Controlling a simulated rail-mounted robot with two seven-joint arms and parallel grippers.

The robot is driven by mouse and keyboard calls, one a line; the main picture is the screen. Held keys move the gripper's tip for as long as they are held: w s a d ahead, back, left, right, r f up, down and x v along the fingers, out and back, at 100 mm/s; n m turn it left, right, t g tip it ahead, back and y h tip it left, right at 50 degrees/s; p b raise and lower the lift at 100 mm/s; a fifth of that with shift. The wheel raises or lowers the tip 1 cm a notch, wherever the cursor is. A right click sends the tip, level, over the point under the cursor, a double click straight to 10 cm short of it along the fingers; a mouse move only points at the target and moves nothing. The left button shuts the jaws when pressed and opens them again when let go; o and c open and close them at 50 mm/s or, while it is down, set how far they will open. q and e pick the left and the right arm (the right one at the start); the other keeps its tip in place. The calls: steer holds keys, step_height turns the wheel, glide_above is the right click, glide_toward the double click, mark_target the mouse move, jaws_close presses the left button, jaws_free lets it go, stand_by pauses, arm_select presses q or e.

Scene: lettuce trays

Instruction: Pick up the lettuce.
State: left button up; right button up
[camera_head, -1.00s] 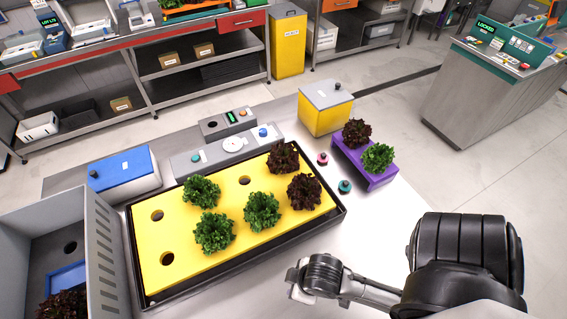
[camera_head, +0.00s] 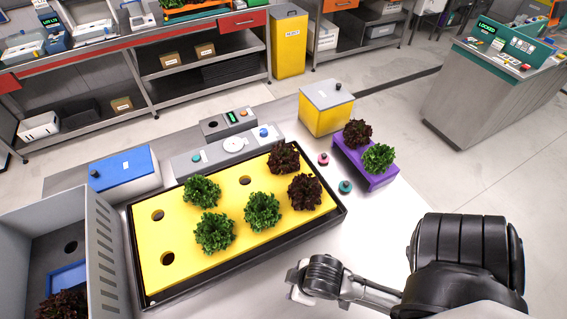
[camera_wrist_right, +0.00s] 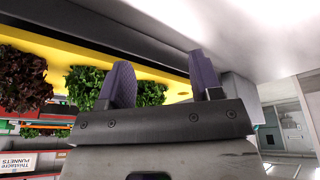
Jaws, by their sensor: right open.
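A yellow tray board (camera_head: 215,242) with round holes sits in a black tray frame (camera_head: 245,254). It holds green lettuces (camera_head: 201,191) (camera_head: 214,233) (camera_head: 262,211) and dark red lettuces (camera_head: 283,157) (camera_head: 304,191). A purple stand (camera_head: 376,178) bears a red lettuce (camera_head: 357,133) and a green lettuce (camera_head: 378,157). My right gripper (camera_head: 293,277) is beyond the tray's lower right edge, apart from every lettuce. In the right wrist view, its jaws (camera_wrist_right: 165,80) are apart and empty, with green lettuces (camera_wrist_right: 86,84) (camera_wrist_right: 150,92) and a red lettuce (camera_wrist_right: 22,80) behind. My left gripper is out of view.
A grey slatted crate (camera_head: 105,250) at lower left holds dark red leaves. A blue-lidded box (camera_head: 124,170), a grey control panel (camera_head: 205,157) and a yellow bin (camera_head: 326,107) stand behind the tray. Two small knobs (camera_head: 323,158) (camera_head: 345,186) lie between tray and stand. Bare table shows at the front.

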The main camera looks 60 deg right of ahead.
steer(key=o, duration=0.6)
steer(key=shift+d, duration=0.1)
